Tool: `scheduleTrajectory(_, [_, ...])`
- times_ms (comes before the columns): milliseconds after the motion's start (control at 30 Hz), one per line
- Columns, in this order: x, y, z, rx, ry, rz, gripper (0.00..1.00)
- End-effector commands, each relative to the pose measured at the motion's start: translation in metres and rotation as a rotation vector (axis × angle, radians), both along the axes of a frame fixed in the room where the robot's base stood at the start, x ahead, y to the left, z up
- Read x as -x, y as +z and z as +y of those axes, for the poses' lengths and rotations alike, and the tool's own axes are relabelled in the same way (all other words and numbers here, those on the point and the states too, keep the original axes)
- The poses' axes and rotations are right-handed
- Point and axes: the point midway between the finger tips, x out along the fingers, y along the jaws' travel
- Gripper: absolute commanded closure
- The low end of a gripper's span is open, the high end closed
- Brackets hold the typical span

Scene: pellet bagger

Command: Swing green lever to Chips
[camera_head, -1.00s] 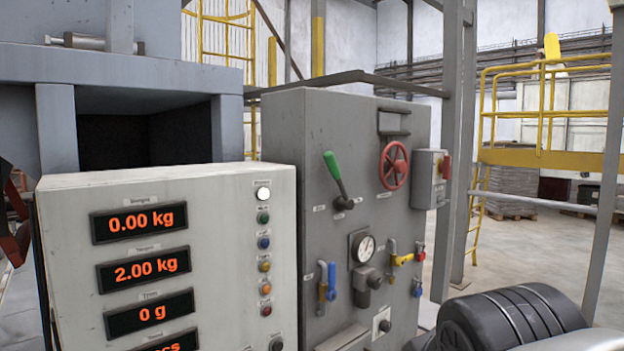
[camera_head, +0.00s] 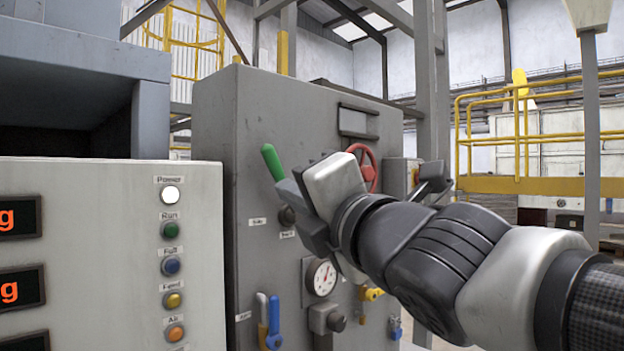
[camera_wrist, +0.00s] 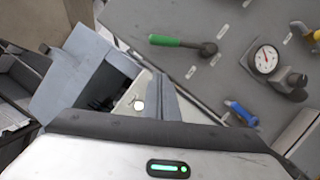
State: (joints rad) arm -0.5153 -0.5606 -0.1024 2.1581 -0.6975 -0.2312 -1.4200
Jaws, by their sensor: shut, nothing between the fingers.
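The green lever (camera_head: 272,162) sits on the front of the grey panel, its handle tilted up and to the left from a dark hub (camera_head: 287,215). In the wrist view the green handle (camera_wrist: 178,41) shows whole, with nothing touching it there. Small white labels (camera_head: 257,221) lie around the hub; their words are too small to read. My gripper (camera_head: 296,212) is shut and empty, just right of the handle in the head view, overlapping the hub's surroundings. I cannot tell the depth gap between fingers and lever.
The grey panel (camera_head: 225,110) also carries a red handwheel (camera_head: 368,172), a gauge (camera_head: 321,277) and blue (camera_head: 274,318) and yellow valve handles. A white console (camera_head: 95,195) with lit buttons stands close on the left. A yellow railing (camera_head: 540,185) is further back right.

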Motion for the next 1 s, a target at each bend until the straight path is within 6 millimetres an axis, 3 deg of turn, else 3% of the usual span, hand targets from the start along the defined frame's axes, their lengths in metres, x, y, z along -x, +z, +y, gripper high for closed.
scheduleTrajectory(433, [-0.010,0.001,0.005,0.000,-0.002,0.004,1.00])
scheduleTrajectory(900, [-0.088,0.015,0.055,0.000,-0.002,0.005,1.00])
scheduleTrajectory(1000, [-0.101,0.028,0.050,-0.002,-0.002,0.004,1.00])
